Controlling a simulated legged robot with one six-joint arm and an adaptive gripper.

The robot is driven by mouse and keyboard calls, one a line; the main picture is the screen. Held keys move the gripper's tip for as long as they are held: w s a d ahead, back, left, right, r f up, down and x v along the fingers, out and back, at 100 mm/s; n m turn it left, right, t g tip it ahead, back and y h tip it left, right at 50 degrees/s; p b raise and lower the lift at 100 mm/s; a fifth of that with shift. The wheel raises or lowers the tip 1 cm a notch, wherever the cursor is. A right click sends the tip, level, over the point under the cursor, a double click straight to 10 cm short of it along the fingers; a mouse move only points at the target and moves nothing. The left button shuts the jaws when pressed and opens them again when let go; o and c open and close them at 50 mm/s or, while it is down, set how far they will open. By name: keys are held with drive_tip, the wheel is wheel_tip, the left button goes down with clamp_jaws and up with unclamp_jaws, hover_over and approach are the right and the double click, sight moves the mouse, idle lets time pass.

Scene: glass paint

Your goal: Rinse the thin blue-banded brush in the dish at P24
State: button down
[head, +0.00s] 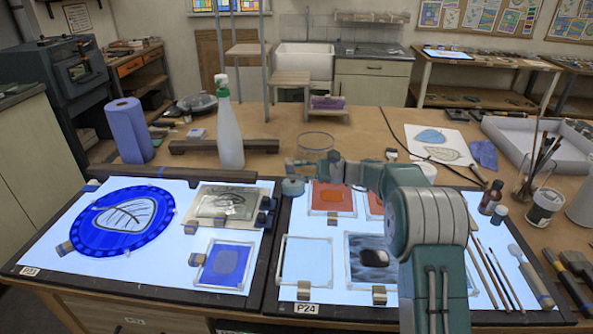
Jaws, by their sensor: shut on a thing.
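My arm reaches over the right light panel (345,225), labelled P24. The end of my arm, with my gripper (293,186), is low at the panel's back left corner. It is small and its fingers do not show clearly. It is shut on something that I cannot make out. A clear round glass dish (317,141) stands on the table just behind it, apart from it as far as I can tell. Several thin brushes (492,276) lie side by side at the panel's right. I cannot make out a blue band on any of them.
Framed glass pieces (308,262) lie on P24, partly behind my arm. A spray bottle (230,130) and blue roll (129,131) stand at the left. A brush jar (537,178) and small bottle (490,198) stand at the right. The left panel holds a blue plate (124,190).

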drive_tip(key=shift+a, duration=0.3)
drive_tip(key=shift+d, duration=0.35)
idle(2.4)
drive_tip(key=shift+r, duration=0.1)
